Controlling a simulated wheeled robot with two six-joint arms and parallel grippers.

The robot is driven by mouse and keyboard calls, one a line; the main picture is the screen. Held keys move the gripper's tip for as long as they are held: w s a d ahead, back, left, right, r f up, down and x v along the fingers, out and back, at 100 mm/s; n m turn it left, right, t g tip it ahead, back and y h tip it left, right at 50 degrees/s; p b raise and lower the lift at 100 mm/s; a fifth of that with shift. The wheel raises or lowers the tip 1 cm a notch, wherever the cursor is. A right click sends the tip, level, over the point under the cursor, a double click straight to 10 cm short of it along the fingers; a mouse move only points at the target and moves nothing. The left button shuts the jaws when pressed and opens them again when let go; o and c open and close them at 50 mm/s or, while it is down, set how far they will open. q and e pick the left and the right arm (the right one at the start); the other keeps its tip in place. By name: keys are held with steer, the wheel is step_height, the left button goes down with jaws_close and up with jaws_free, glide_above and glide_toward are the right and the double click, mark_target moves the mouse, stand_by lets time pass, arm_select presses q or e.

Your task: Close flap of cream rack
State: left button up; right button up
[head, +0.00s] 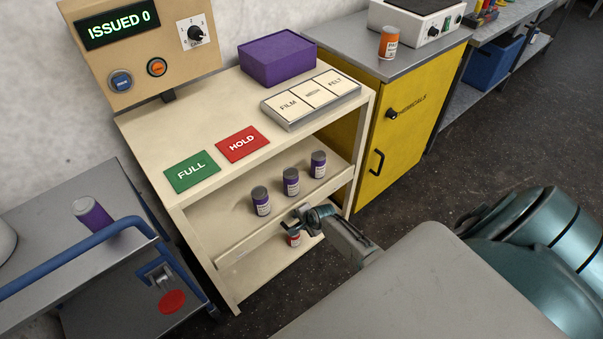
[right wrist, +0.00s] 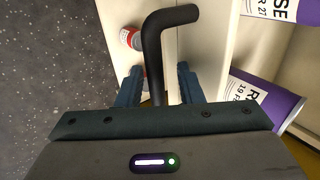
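The cream rack (head: 150,125) stands in the middle of the head view. A cream panel, apparently its flap (head: 250,241), runs along the front of the middle shelf; I cannot tell its exact angle. My right gripper (head: 308,217) is at the right part of this panel. In the right wrist view, a bent black handle (right wrist: 154,60) stands between the two fingers of this gripper (right wrist: 158,86), with gaps showing at both sides. The fingers are open around the handle, beside a cream panel edge. My left gripper is not in view.
Purple drums (head: 291,182) stand on the middle shelf behind the panel. A red-marked drum (head: 293,239) is below it. A yellow cabinet (head: 385,140) stands to the right. A blue-railed cart (head: 70,257) with a purple drum (head: 93,215) is at the left.

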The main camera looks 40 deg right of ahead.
steer(key=shift+s, duration=0.15)
steer(key=shift+s+r, duration=0.25)
steer(key=shift+r, duration=0.15)
steer(key=p+v, duration=0.1)
steer(key=v, duration=0.8)
steer(key=shift+s+r+p, duration=0.2)
steer(key=shift+r+p, duration=0.15)
steer(key=shift+p, duration=0.05)
steer(key=shift+d+f, duration=0.1)
steer(key=s+a+f+n+g+h, duration=0.15)
steer(key=s+f+n, duration=0.45)
steer(key=s+f, duration=0.65)
steer(key=s+a+f+n+g, duration=0.15)
steer(key=s+f+n, duration=0.35)
steer(key=s+f, duration=0.75)
steer(key=s+a+f+n+g, duration=0.2)
steer(key=s+n, duration=0.4)
steer(key=s, duration=1.1)
steer(key=shift+s+a+f, duration=0.35)
steer(key=shift+a+f, duration=0.3)
steer(key=shift+a, duration=0.05)
